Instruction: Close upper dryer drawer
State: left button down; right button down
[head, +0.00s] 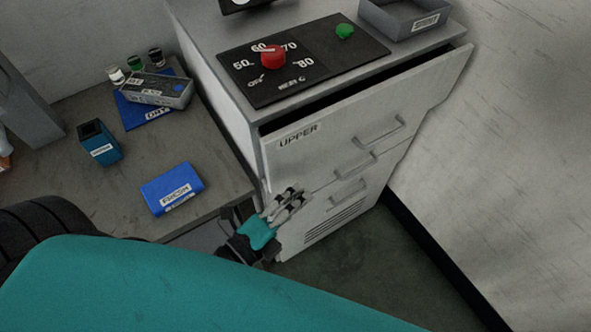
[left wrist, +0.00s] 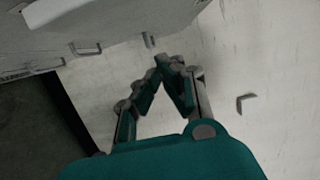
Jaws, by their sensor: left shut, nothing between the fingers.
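The upper drawer (head: 335,140) of the pale dryer cabinet is labelled UPPER and has a bar handle (head: 380,132). A dark gap shows behind the top edge of its front, so it stands partly out. My left gripper (head: 296,198) is shut and empty, low in front of the cabinet's left side, below the UPPER label. Whether it touches the cabinet cannot be told. In the left wrist view its fingertips (left wrist: 172,62) come together, and cabinet handles (left wrist: 87,49) show at the upper left. My right gripper is not in view.
Below the upper drawer are further handles (head: 347,192) and a vent (head: 335,222). A control panel with a red knob (head: 273,56) and a grey tray (head: 405,17) are on top. A bench (head: 105,195) at left holds a blue box (head: 172,188). A wall stands right.

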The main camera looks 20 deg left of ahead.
aim_at(284, 161)
pick_arm(q)
jog(key=w, duration=0.1)
jog(key=w+a+p, duration=0.1)
jog(key=w, duration=0.1)
jog(key=w+a, duration=0.1)
jog(key=shift+w+a, duration=0.1)
jog(key=shift+w, duration=0.25)
jog(key=w+a, duration=0.1)
jog(key=a, duration=0.1)
jog(key=w+a+p, duration=0.1)
jog(key=a, duration=0.1)
jog(key=shift+w, duration=0.35)
jog(key=shift+d, duration=0.15)
